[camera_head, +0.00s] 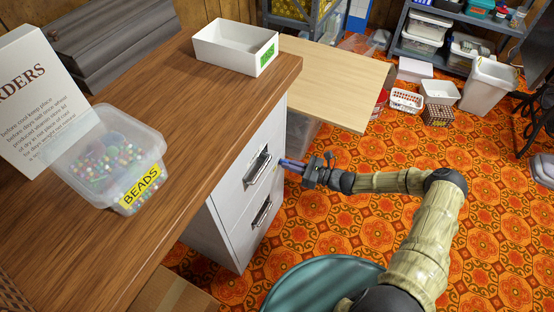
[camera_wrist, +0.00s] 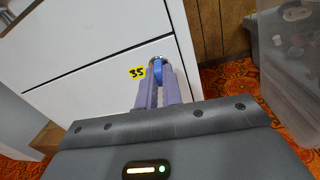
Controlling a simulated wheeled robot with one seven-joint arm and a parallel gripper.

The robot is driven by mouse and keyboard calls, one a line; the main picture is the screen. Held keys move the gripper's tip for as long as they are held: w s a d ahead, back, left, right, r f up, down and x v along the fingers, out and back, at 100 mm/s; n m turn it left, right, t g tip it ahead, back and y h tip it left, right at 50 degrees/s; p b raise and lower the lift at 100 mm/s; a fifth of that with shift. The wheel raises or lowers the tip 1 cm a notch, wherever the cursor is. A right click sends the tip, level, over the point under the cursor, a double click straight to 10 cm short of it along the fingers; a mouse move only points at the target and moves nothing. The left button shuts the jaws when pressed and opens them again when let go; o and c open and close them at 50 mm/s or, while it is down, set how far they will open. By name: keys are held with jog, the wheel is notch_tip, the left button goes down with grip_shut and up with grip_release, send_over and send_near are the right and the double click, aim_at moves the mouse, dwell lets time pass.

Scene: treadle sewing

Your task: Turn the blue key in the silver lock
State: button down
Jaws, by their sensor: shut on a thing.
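The blue key (camera_wrist: 158,68) shows at the tips of my gripper in the wrist view, up against the white cabinet front. The silver lock (camera_wrist: 156,58) shows only as a thin rim around the key's far end. My gripper (camera_wrist: 158,80) has its two purple fingers closed on either side of the key. In the head view my gripper (camera_head: 284,163) reaches the right edge of the white drawer cabinet (camera_head: 231,179); the key and lock are too small to make out there. How far the key is turned cannot be told.
A yellow tag marked 35 (camera_wrist: 137,72) is beside the lock. Drawer handles (camera_head: 257,167) protrude close to my gripper. The wooden counter (camera_head: 190,110) above holds a bead tub (camera_head: 120,160) and a white box (camera_head: 232,48). A clear bin (camera_wrist: 290,60) stands at the right.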

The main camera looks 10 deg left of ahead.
jog(key=shift+r+n+p, duration=0.1)
jog(key=shift+n+p, duration=0.2)
jog(key=shift+n, duration=0.4)
jog(key=c, duration=1.5)
grip_release()
jog(key=shift+c, duration=0.3)
jog(key=p+v, duration=0.1)
jog(key=v, duration=0.6)
jog(key=shift+s, duration=0.35)
jog(key=shift+a, duration=0.15)
